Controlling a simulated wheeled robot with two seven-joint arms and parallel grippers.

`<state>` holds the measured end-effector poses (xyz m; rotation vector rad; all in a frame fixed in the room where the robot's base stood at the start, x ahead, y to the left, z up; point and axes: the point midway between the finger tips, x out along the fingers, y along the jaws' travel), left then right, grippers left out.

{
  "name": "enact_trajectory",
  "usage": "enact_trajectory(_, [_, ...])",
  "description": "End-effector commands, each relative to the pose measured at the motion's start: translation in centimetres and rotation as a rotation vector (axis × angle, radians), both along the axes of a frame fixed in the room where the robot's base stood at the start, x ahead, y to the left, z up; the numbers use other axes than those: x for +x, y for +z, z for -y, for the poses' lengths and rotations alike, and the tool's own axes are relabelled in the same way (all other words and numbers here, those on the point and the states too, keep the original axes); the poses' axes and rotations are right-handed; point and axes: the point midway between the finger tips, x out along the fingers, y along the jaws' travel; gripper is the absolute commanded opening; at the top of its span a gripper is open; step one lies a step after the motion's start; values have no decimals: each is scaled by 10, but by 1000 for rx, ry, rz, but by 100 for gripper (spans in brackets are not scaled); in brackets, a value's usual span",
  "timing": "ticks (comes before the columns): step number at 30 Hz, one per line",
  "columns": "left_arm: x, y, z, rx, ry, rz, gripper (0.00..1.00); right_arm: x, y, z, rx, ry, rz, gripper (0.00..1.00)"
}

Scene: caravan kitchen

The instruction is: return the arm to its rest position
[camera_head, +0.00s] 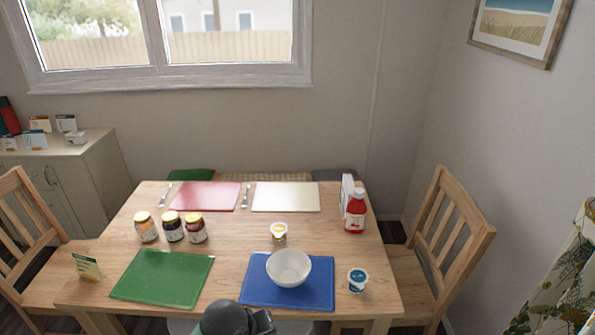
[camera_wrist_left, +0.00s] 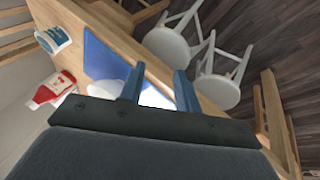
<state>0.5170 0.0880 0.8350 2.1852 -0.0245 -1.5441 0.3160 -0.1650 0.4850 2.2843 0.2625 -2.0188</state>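My left gripper (camera_wrist_left: 158,69) shows in the left wrist view with its two fingers apart and nothing held between them. Beyond the fingers lie the white bowl (camera_wrist_left: 155,98) and the blue placemat (camera_wrist_left: 103,60), partly hidden by the gripper. In the head view a dark rounded part of my arm (camera_head: 224,319) reaches in at the bottom edge, in front of the table (camera_head: 229,262). The fingers cannot be made out there. The bowl (camera_head: 289,267) stands upright on the blue placemat (camera_head: 258,294). My right gripper is in neither view.

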Motion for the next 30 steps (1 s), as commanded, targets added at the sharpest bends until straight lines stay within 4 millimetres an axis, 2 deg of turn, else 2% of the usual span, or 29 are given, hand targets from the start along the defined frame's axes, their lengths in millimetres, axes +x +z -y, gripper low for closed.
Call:
enact_trajectory(1, [-11,-6,-5,13,-22,5,33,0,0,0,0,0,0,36])
enact_trajectory(15, [-103,-45,-73,242,-257,45,33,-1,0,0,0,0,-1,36])
enact_trajectory(21, [-131,-53,-95,318,-324,36,33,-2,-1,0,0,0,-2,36])
enact_trajectory(30, [-161,-60,-117,390,-391,12,33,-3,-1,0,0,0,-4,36])
